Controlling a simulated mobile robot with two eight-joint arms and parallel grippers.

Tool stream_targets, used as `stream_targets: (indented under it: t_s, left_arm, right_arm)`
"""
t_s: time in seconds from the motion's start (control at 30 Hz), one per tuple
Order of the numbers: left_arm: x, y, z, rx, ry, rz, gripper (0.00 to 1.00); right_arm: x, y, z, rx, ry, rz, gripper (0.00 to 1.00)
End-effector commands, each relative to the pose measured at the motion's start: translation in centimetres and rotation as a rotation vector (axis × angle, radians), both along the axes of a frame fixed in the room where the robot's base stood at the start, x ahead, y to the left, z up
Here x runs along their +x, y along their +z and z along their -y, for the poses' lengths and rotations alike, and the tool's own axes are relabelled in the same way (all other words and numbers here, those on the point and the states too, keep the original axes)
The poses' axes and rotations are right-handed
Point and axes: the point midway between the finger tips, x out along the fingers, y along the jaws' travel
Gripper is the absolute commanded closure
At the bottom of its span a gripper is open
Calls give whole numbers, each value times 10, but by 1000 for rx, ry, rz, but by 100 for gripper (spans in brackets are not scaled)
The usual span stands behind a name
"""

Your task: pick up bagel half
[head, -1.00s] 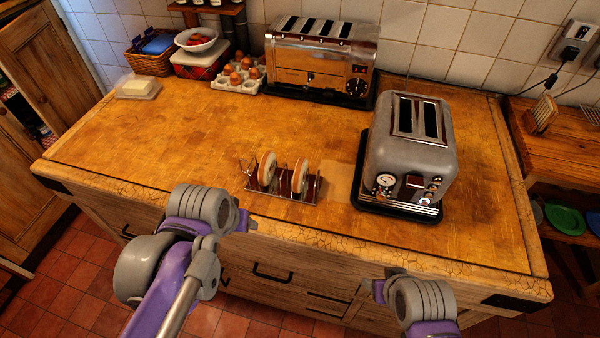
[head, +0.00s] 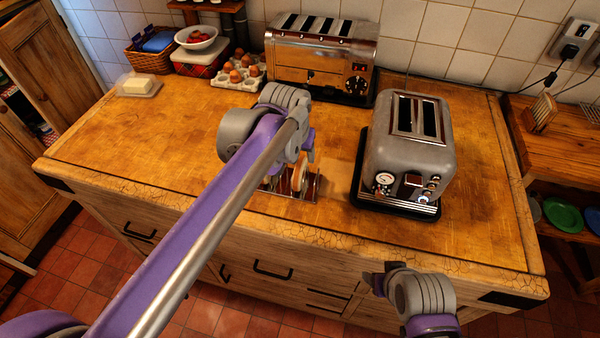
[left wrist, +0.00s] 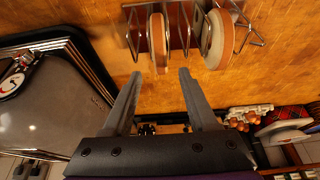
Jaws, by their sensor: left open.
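Two bagel halves stand on edge in a wire toast rack (head: 312,190) near the counter's front edge. In the left wrist view one bagel half (left wrist: 158,42) is ahead of my left gripper (left wrist: 160,74), in line with the gap between its fingers. The fingers are open, with nothing clamped. The other bagel half (left wrist: 218,40) stands to the right, outside the fingers. In the head view my left arm covers part of the rack; one bagel half (head: 300,177) shows beside it. My right gripper (head: 373,281) is at the counter's front, its fingers unclear.
A grey toaster (head: 408,150) stands right of the rack, close by. A chrome toaster (head: 320,60), an egg tray (head: 238,77), a bowl (head: 196,38) and a butter dish (head: 138,86) stand towards the back. The counter's left part (head: 130,150) is clear.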

Motion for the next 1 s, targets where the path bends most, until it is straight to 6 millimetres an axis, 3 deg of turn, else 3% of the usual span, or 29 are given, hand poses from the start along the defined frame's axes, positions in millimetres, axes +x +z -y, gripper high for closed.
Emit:
stream_targets:
  t_s: [0.3, 0.6, 0.93, 1.0]
  left_arm:
    - [12, -42, 2, 0, 0, 0, 41]
    - [14, -47, 3, 0, 0, 0, 41]
    - [14, -47, 3, 0, 0, 0, 99]
    - [14, -47, 3, 0, 0, 0, 100]
  right_arm:
    - [0, -1, 0, 0, 0, -1, 38]
    - [0, -1, 0, 0, 0, -1, 38]
    - [0, -1, 0, 0, 0, -1, 38]
    - [0, -1, 0, 0, 0, -1, 38]
